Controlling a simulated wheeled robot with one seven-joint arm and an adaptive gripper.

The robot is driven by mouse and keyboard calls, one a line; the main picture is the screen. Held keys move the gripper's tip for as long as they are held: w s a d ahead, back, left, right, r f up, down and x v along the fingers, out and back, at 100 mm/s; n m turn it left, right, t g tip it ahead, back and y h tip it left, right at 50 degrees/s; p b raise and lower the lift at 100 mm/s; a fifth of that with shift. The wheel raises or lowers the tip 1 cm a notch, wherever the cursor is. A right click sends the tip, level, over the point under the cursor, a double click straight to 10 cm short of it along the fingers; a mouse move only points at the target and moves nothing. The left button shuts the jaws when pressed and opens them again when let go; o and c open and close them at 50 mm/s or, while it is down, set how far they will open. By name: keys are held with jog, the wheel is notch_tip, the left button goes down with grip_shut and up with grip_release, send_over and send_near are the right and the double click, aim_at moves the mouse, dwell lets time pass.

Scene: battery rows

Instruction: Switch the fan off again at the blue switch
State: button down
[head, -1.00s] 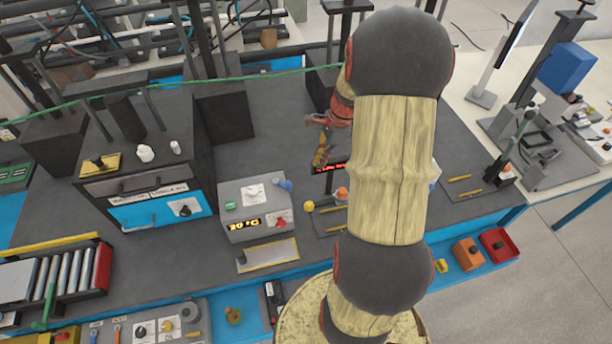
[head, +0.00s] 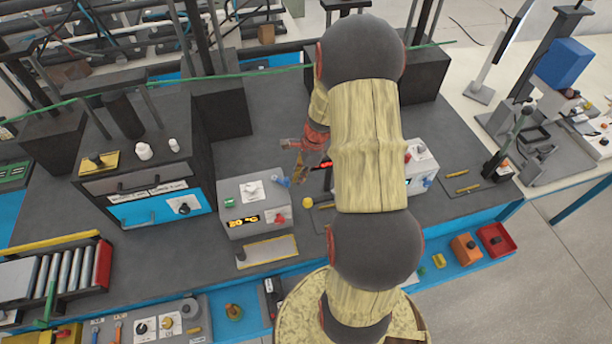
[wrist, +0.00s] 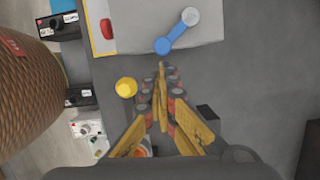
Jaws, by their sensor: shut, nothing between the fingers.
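A blue switch (head: 282,181) with a lever sticks out at the right edge of a grey box (head: 238,190) with a "20 °C" display. In the wrist view the blue switch (wrist: 176,33) lies at the top, slanting across the box's edge. My gripper (head: 301,176) is shut and empty, just right of the switch in the head view. In the wrist view my gripper's fingertips (wrist: 162,70) point at the switch's blue end, with what looks like a small gap. I cannot make out a fan.
A yellow knob (head: 307,202) stands close beside my gripper; it also shows in the wrist view (wrist: 126,87). A second grey box (head: 420,160) with red and blue knobs stands to the right, partly behind my arm. A drawer cabinet (head: 150,185) stands left.

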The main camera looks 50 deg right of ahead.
dwell(0.4)
jog(key=shift+s+a+m, duration=0.15)
jog(key=shift+a+m, duration=0.2)
jog(key=shift+m, duration=0.05)
jog(key=shift+s+a+m+p, duration=0.15)
jog(key=shift+a+m+p, duration=0.45)
jog(key=shift+m+p, duration=0.15)
jog(key=shift+a+m+t+h+p, duration=0.3)
jog(key=shift+a+m+p, duration=0.45)
jog(key=shift+a+m, duration=0.35)
jog(key=shift+a+m+t+h+p, duration=0.2)
jog(key=shift+a+m+h+p, duration=0.2)
jog(key=shift+a+m+p, duration=0.65)
jog(key=shift+a, duration=0.25)
jog(key=shift+d, duration=0.1)
